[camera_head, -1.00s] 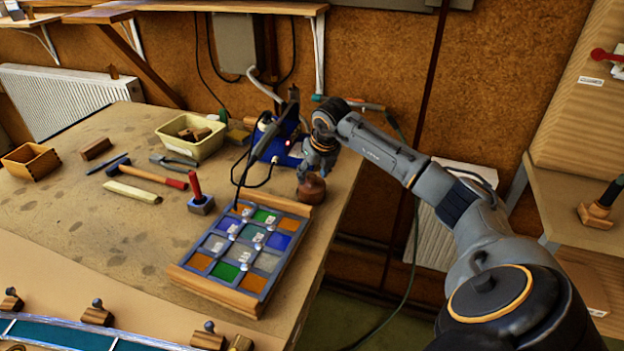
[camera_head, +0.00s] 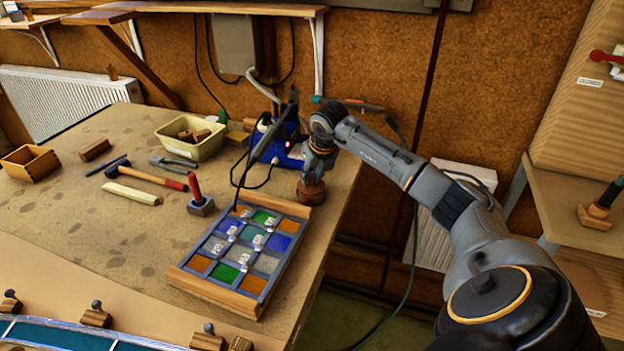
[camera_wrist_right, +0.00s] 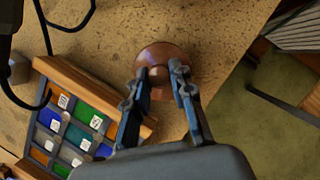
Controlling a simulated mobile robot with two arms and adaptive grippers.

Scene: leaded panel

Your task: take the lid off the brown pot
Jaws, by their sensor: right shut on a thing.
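The brown pot (camera_head: 311,192) stands on the workbench near its right edge, behind the leaded panel. My right gripper (camera_head: 314,172) points down at it from above. In the right wrist view the pot's round brown top (camera_wrist_right: 150,55) shows with a knob in its middle, and the two fingers of my right gripper (camera_wrist_right: 158,74) are closed in on the lid's knob from both sides. The lid appears to be on the pot; whether there is a gap under it cannot be told. My left gripper is not in view.
The leaded panel (camera_head: 195,284) in its wooden frame lies just in front of the pot. A blue soldering station (camera_head: 279,148) with cables stands close behind left. A cream bin (camera_head: 205,148), hammer (camera_head: 146,175) and red-handled tool (camera_head: 198,194) lie further left. The bench ends right of the pot.

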